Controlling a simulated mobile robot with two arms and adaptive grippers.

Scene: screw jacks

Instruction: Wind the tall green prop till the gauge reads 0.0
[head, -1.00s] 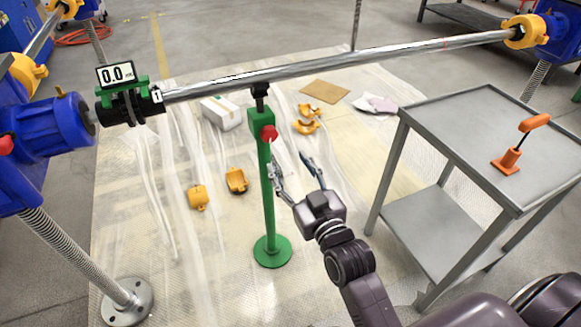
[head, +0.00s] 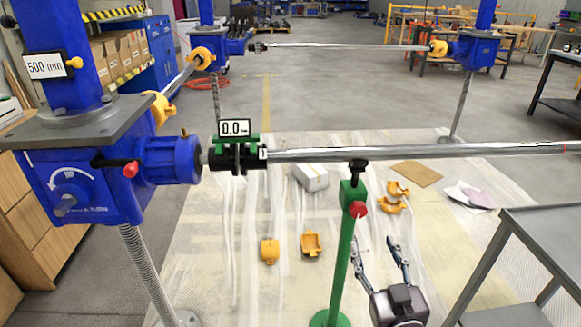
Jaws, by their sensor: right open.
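The tall green prop (head: 341,262) stands upright on its round green base, its black head touching the underside of the long steel shaft (head: 400,151). A red knob (head: 357,209) sits near the prop's top. The gauge (head: 235,128) on the green clamp at the shaft's left end reads 0.0. My right gripper (head: 378,244) is open and empty, to the right of the prop and below the shaft, apart from the prop. My left gripper is not in view.
A blue screw jack (head: 80,180) with a red-knobbed crank stands at left, marked 500 mm. A grey cart (head: 545,225) is at right. More jacks (head: 472,50) stand behind.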

